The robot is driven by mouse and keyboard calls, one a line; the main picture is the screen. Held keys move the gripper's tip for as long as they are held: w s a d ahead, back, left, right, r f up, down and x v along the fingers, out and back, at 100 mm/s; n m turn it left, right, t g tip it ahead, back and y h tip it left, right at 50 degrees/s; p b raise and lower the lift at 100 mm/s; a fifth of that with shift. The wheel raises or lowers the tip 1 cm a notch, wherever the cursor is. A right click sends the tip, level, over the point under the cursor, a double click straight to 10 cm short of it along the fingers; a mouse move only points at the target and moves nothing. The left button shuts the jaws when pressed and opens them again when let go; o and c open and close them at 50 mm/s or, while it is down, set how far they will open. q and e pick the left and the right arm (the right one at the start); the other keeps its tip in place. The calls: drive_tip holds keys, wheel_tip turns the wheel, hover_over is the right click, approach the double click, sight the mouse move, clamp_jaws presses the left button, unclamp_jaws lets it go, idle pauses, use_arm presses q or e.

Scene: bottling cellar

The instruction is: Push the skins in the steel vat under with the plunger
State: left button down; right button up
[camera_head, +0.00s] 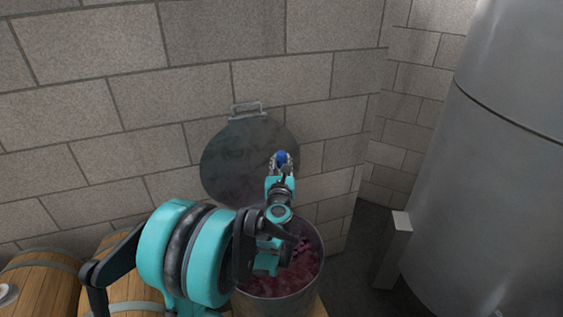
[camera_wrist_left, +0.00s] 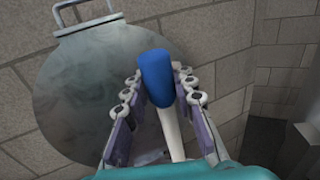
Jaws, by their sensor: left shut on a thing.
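The steel vat (camera_head: 315,239) stands open at the lower middle of the head view, with dark red-purple skins (camera_head: 303,268) inside it. My arm hides its left part. My left gripper (camera_head: 281,165) is above the vat, shut on the plunger, whose blue grip end (camera_head: 282,157) shows between the fingers. In the left wrist view the blue end (camera_wrist_left: 156,78) tops a pale shaft (camera_wrist_left: 172,132) between the fingers. The plunger's lower end is hidden, so I cannot tell whether it touches the skins. My right gripper is out of view.
A round grey metal lid (camera_head: 235,165) with a handle leans against the block wall (camera_head: 290,80) behind the vat. Wooden barrels (camera_head: 45,278) lie at the lower left. A large steel tank (camera_head: 490,150) fills the right side, with a grey post (camera_head: 392,252) beside it.

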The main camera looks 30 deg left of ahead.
sight(281, 152)
use_arm(q)
wheel_tip(281, 152, down, 6)
drive_tip(key=b, duration=0.5)
drive_tip(key=shift+r, duration=0.1)
idle(0.4)
wheel_tip(281, 152, up, 12)
drive_tip(key=p, duration=0.9)
